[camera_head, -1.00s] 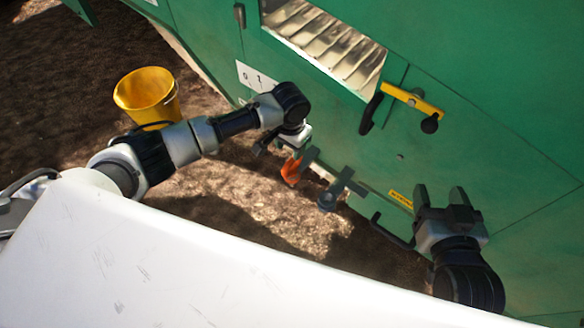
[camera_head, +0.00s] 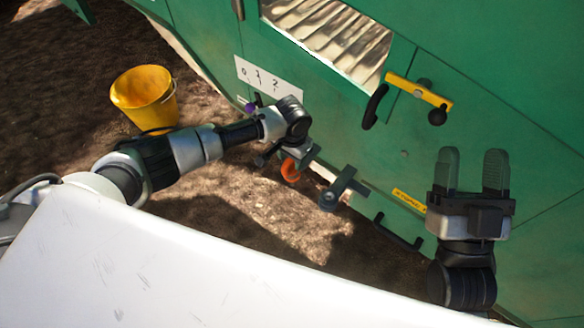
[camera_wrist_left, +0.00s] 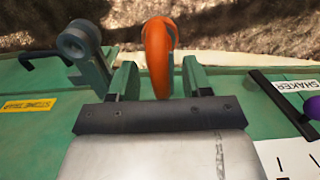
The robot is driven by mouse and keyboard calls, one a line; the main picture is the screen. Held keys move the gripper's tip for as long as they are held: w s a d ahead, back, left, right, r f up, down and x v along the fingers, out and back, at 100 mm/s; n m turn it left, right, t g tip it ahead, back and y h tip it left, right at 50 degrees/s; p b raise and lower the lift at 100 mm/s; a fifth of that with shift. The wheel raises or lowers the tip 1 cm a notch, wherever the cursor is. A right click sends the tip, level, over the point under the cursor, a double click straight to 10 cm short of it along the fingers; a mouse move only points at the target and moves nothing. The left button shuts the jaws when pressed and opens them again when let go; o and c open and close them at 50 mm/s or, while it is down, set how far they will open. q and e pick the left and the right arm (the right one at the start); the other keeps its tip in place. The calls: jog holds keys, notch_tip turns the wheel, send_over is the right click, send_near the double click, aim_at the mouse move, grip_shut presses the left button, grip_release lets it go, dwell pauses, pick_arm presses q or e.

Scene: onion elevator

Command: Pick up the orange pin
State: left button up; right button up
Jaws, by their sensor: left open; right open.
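The orange pin (camera_head: 289,171) is a curved orange piece at the lower edge of the green machine, partly hidden by my left gripper in the head view. In the left wrist view the orange pin (camera_wrist_left: 157,50) stands between the two fingers of my left gripper (camera_wrist_left: 158,68), with its rounded end reaching past the fingertips. The left gripper (camera_head: 290,158) is open in the head view, around the pin. Contact with the pin cannot be told. My right gripper (camera_head: 472,158) is open and empty in front of the machine, fingers pointing up in the picture.
A grey lever (camera_head: 343,187) sits just right of the pin; it also shows in the left wrist view (camera_wrist_left: 82,50). A black handle (camera_head: 398,232), a yellow latch bar (camera_head: 418,91) and a purple knob (camera_head: 249,107) are on the machine. A yellow bucket (camera_head: 143,96) stands on the ground.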

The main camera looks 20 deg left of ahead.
pick_arm(q)
jog(key=shift+f, duration=0.3)
pick_arm(e)
jog(key=shift+s+r+t, duration=0.3)
jog(key=shift+r+t, duration=0.1)
jog(key=shift+t, duration=0.1)
pick_arm(q)
jog(key=shift+c, duration=0.3)
grip_shut()
jog(key=shift+r, duration=0.25)
pick_arm(e)
jog(key=shift+w, duration=0.1)
